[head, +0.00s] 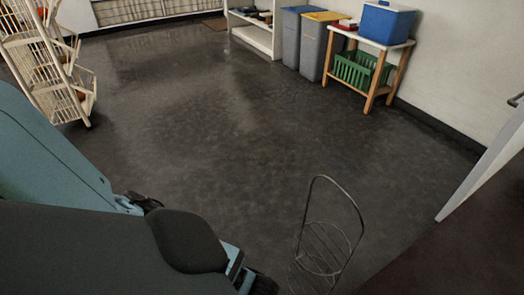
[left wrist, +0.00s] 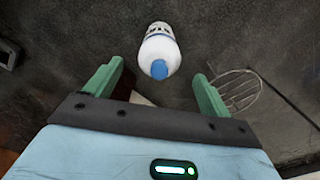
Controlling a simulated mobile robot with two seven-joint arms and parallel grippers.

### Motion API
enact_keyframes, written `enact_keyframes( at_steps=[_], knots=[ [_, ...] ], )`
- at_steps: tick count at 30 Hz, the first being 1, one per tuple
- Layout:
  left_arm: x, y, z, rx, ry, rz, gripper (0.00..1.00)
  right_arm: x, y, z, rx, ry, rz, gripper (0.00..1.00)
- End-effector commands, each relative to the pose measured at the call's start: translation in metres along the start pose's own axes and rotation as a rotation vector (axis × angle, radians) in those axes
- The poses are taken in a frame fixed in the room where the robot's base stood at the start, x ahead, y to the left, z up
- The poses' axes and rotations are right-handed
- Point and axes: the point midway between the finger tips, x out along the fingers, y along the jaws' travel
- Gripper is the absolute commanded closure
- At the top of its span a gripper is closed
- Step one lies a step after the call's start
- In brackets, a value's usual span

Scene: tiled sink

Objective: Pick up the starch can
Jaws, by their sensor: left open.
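The starch can, a white can with a blue cap and dark lettering (left wrist: 160,46), shows in the left wrist view at the top middle. Its cap faces my camera. My left gripper (left wrist: 158,72) has its two green fingers spread wide and empty. The can appears centred between and beyond the fingertips, with no visible contact. I do not see the can in the head view, where my left arm covers the lower left. My right gripper is in neither view.
A wire rack (head: 325,250) stands at the bottom right of the head view, near the right finger in the left wrist view (left wrist: 237,90). A white wire shelf (head: 45,65), bins (head: 315,45) and a wooden stand (head: 372,100) are farther off. The dark floor between is clear.

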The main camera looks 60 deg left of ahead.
Motion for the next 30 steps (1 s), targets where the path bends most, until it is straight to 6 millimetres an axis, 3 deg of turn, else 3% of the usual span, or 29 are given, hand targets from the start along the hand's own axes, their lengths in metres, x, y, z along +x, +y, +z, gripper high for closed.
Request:
enact_keyframes(
  at_steps=[8, 18, 26, 30],
  knots=[
    [0.009, 0.000, -0.001, -0.001, 0.000, 0.000, 0.18, 0.008, 0.001, -0.001, 0.000, 0.004, 0.000, 0.64],
    [0.049, 0.001, -0.002, -0.001, -0.001, 0.000, 0.18, 0.036, 0.004, 0.003, 0.002, 0.002, -0.002, 0.64],
    [0.052, 0.001, -0.002, -0.001, 0.001, -0.001, 0.18, 0.036, 0.004, 0.003, 0.002, 0.002, -0.002, 0.64],
    [0.052, 0.001, -0.002, -0.001, 0.001, -0.001, 0.32, 0.034, 0.003, 0.006, 0.003, -0.005, -0.002, 0.64]
  ],
)
